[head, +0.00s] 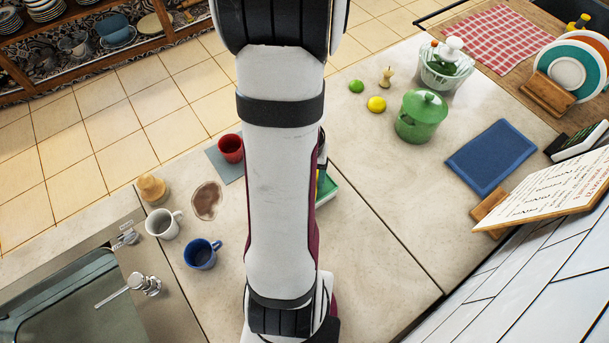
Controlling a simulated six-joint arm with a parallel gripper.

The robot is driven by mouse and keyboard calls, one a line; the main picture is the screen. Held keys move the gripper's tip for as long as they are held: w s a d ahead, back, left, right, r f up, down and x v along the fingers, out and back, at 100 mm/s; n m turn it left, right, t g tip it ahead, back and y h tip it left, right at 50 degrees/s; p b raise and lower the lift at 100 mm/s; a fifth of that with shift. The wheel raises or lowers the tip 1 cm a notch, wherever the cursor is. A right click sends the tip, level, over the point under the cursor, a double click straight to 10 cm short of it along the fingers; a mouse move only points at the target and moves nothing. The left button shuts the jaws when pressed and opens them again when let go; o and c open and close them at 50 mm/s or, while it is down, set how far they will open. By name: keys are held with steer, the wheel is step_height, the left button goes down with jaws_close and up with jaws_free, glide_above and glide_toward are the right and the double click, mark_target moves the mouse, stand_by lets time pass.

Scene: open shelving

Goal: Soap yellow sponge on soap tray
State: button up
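My arm runs down the middle of the head view and covers the centre of the counter. My gripper is not visible, so its opening cannot be seen. A green and white object (327,188) peeks out at the right edge of my arm. Most of it is hidden, so I cannot tell if it is a sponge or a tray. No yellow sponge can be made out clearly. No soap tray can be identified for sure.
A red cup (231,148) stands on a grey mat left of my arm. A green pot (421,116) and blue mat (492,157) lie right.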

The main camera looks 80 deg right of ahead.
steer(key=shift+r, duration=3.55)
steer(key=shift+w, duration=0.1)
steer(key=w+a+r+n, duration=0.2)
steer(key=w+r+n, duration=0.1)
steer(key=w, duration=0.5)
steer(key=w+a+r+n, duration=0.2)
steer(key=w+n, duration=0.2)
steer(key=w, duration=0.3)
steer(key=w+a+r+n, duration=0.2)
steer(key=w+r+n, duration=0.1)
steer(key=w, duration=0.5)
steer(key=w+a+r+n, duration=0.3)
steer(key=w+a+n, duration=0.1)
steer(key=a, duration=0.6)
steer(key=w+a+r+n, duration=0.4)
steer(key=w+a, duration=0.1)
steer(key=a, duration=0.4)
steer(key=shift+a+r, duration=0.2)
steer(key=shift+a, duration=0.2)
